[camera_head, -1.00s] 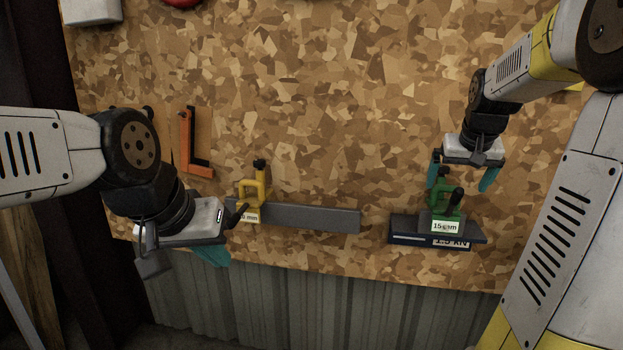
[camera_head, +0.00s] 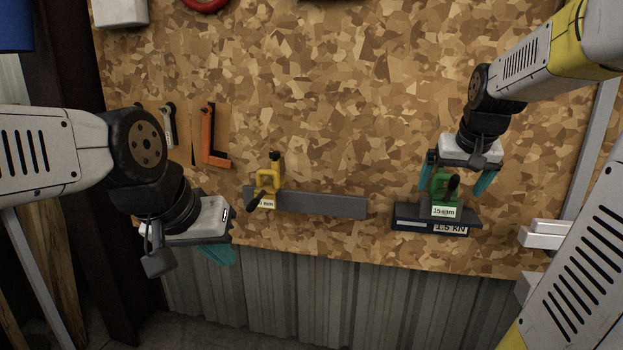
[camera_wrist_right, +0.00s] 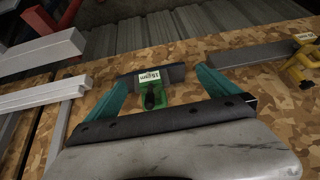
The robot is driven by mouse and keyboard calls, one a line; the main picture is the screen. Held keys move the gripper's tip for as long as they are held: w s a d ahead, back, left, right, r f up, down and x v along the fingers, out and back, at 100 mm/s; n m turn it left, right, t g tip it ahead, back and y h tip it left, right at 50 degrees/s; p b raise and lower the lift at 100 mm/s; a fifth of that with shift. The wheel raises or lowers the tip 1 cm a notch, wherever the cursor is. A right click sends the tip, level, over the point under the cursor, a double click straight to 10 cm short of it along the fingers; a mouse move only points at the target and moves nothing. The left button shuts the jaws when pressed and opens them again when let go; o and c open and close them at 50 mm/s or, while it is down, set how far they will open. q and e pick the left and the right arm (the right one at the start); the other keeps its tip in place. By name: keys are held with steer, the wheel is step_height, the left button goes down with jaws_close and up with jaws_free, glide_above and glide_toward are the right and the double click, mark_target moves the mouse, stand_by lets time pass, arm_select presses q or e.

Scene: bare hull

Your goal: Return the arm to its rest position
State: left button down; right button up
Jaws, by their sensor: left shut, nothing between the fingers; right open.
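My right gripper (camera_head: 458,178) is open above and behind a green clamp (camera_head: 444,188) with a black knob and a small white label. Its teal fingers are apart in the right wrist view (camera_wrist_right: 160,90), with the green clamp (camera_wrist_right: 152,95) showing between and beyond them, apparently not gripped. The clamp stands on a dark block (camera_head: 410,218) marked 1.5 kN. My left gripper (camera_head: 217,254) is shut and empty at the lower left, by the board's front edge. Its fingertips are partly hidden by its own body.
A wood-chip board (camera_head: 330,120) forms the worktop. A yellow clamp (camera_head: 266,185) stands at a long grey bar (camera_head: 320,204). An orange square (camera_head: 210,140) lies at the left. Pale metal bars (camera_head: 545,235) are at the right. The board's middle is clear.

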steer(key=s+a+f+n+y, duration=0.1)
steer(key=s+a+f, duration=0.1)
steer(key=s+a, duration=0.6)
steer(key=s+a+f+n+y, duration=0.1)
steer(key=s+a+f+y, duration=0.1)
steer(key=s+a, duration=0.6)
steer(key=s, duration=0.2)
steer(key=shift+s+a+f+n, duration=0.2)
steer(key=shift+s+f+n, duration=0.1)
steer(key=shift+s+n, duration=0.1)
steer(key=shift+d, duration=0.1)
